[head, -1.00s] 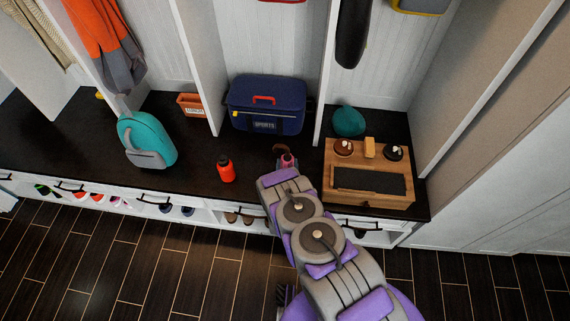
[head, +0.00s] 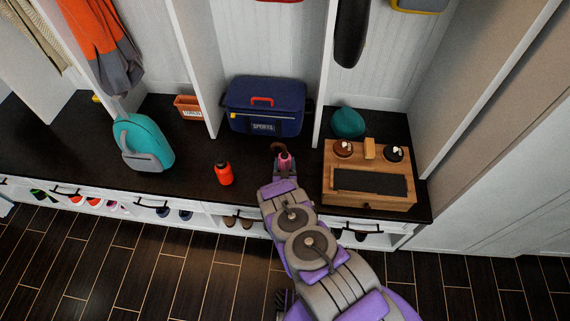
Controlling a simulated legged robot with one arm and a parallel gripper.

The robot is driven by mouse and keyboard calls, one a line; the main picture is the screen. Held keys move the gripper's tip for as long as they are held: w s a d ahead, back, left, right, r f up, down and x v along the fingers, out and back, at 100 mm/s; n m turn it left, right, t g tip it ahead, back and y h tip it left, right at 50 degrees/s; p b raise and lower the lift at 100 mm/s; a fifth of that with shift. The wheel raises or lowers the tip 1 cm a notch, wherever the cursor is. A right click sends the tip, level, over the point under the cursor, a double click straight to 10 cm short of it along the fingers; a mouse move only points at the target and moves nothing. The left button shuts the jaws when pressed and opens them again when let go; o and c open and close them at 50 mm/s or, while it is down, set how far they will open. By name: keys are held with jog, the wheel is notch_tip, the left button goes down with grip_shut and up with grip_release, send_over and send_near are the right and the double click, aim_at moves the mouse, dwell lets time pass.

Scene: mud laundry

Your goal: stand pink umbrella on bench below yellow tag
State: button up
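The pink umbrella (head: 285,160) shows as a small pink piece with a brown hooked handle (head: 279,147) at the tip of my arm. Most of it is hidden behind my arm. My gripper (head: 285,171) is around the umbrella just below the hook and appears shut on it, over the dark bench (head: 200,198). I cannot tell whether the umbrella's lower end touches the bench. No clear yellow tag shows; a small yellow thing (head: 97,98) is at the far left back, and a yellow-edged item (head: 418,6) is cut off at the top right.
A red bottle (head: 224,174) stands left of my gripper. A teal backpack (head: 144,143) is farther left. A navy sports bag (head: 266,106) is behind the gripper, and a wooden shoe-care box (head: 368,198) is right. White dividers (head: 200,70) split the bays.

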jog(key=o, duration=0.9)
jog(key=shift+a+f, duration=0.1)
jog(key=shift+a, duration=0.15)
jog(key=shift+c, duration=0.2)
jog(key=shift+o, duration=0.6)
jog(key=shift+a, duration=0.15)
jog(key=shift+o, duration=1.3)
jog(key=shift+d, duration=0.4)
jog(key=s+p, duration=0.1)
jog(key=s, duration=1.1)
jog(key=shift+d+p, duration=0.4)
